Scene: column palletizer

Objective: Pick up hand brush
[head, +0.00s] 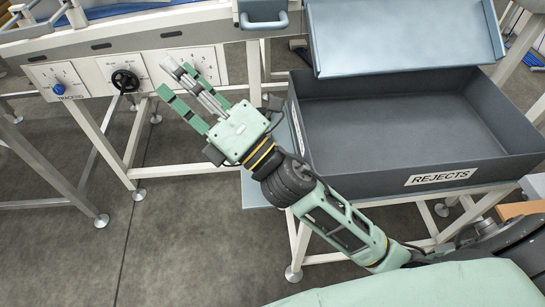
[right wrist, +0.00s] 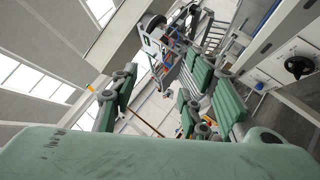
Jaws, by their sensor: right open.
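No hand brush shows clearly in either view. My right gripper (head: 175,80) is green and grey and reaches up and left in the head view, with its fingers apart and nothing between them. It hangs in front of the conveyor's control panel and left of the rejects bin. In the right wrist view the right gripper (right wrist: 160,90) also shows its fingers spread and empty. My left gripper is in neither view.
The dark open rejects bin (head: 465,178) looks empty and stands on a white-legged frame. A blue-grey sloping tray (head: 400,35) is behind it. The white panel (head: 135,70) carries a blue knob (head: 58,88) and a black handwheel (head: 125,81). Grey floor (head: 60,250) is clear at lower left.

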